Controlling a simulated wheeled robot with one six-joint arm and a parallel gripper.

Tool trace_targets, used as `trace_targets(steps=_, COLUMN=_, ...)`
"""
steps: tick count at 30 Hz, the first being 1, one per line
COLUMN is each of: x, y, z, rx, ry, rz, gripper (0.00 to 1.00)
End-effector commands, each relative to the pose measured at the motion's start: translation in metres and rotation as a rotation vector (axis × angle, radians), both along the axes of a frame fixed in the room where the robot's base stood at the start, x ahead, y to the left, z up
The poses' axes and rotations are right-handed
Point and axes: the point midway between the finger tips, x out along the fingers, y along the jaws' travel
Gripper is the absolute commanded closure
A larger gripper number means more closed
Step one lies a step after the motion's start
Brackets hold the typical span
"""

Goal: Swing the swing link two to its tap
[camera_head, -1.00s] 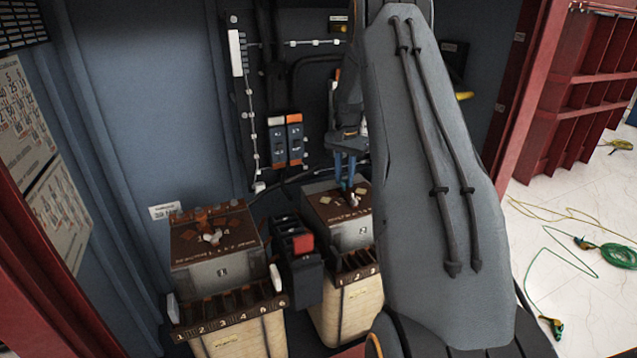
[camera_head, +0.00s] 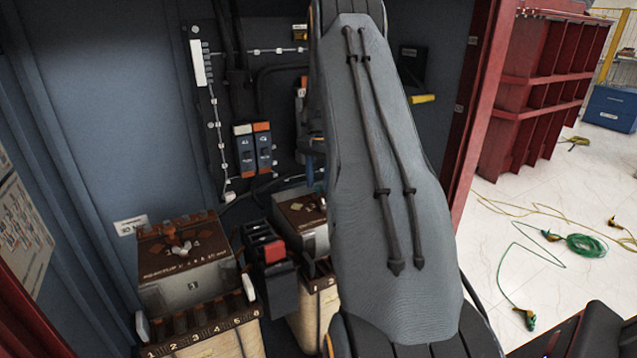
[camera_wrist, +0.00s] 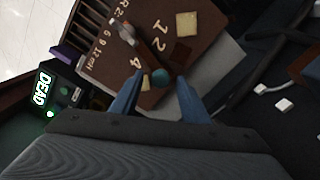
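In the wrist view a swing link (camera_wrist: 148,50) lies across the brown top of a tap box (camera_wrist: 165,22) marked with numbers; 1, 2 and 4 are readable. In the head view this right-hand box (camera_head: 300,215) is partly hidden behind my arm, and the link cannot be made out. Part of a blue finger (camera_head: 310,170) shows above the box.
A second tap box (camera_head: 186,285) with its own link (camera_head: 182,248) stands at the left. A black unit with a red block (camera_head: 275,251) stands between the boxes. Switches (camera_head: 254,150) line the back wall. In the wrist view a lit "DEAD" display (camera_wrist: 44,90) is at the left.

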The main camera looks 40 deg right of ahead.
Motion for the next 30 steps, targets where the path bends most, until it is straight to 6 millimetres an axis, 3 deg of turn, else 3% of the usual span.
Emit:
trace_targets(steps=8, x=0.001, y=0.001, z=0.003, rx=0.001, ry=0.0, rz=0.001, gripper=0.58)
trace_targets(steps=21, x=0.0, y=0.0, z=0.065, rx=-0.001, ry=-0.001, rz=0.0, gripper=0.58)
trace_targets(steps=30, x=0.0, y=0.0, z=0.078, rx=0.001, ry=0.0, rz=0.0, gripper=0.58)
